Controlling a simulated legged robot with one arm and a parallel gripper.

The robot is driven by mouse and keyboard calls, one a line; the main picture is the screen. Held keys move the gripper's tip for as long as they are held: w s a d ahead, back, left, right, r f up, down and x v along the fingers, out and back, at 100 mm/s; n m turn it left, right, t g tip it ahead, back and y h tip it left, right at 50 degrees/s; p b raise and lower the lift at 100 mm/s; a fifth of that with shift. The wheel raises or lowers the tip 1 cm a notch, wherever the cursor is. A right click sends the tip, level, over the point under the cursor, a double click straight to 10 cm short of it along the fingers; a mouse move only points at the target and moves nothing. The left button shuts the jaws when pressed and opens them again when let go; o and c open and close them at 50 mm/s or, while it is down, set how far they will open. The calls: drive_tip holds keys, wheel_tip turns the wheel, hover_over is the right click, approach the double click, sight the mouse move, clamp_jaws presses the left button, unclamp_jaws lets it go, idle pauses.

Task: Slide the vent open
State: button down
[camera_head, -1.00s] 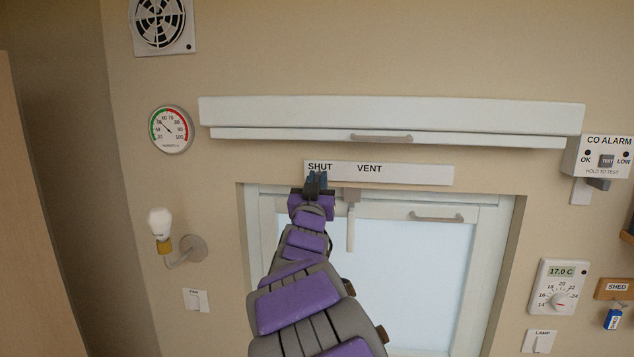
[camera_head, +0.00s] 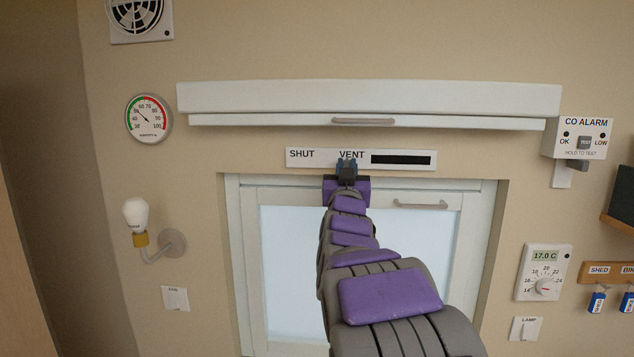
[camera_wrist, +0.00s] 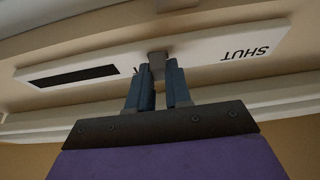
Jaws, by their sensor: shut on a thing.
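The vent (camera_head: 303,160) is a white strip on the wall above the window, marked SHUT on the left and VENT to the right of it. A dark slot (camera_head: 401,160) shows open at its right part. My gripper (camera_head: 346,164) is at the strip by the word VENT, left of the slot. In the wrist view, where the strip appears upside down, my gripper (camera_wrist: 158,88) is shut on a small grey slider knob (camera_wrist: 157,62). The knob sits between the dark slot (camera_wrist: 75,76) and the word SHUT. The word VENT is mostly hidden there.
A window (camera_head: 290,250) lies below the vent, with a handle (camera_head: 420,204) on its frame. A white blind casing (camera_head: 370,97) with a handle runs above. A CO alarm (camera_head: 583,140) is at right, a humidity dial (camera_head: 149,118) and a bulb lamp (camera_head: 137,215) at left.

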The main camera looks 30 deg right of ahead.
drive_tip(key=shift+s+d+r, duration=0.1)
drive_tip(key=shift+s+d, duration=0.25)
drive_tip(key=shift+d, duration=0.1)
drive_tip(key=c, duration=1)
unclamp_jaws()
drive_tip(key=shift+s+d, duration=0.2)
drive_tip(key=shift+d, duration=0.1)
drive_tip(key=shift+c, duration=0.2)
drive_tip(key=shift+w, duration=0.15)
drive_tip(key=b+v, duration=0.1)
drive_tip(key=v, duration=1.6)
drive_tip(key=shift+f, duration=0.25)
drive_tip(key=shift+a, duration=0.15)
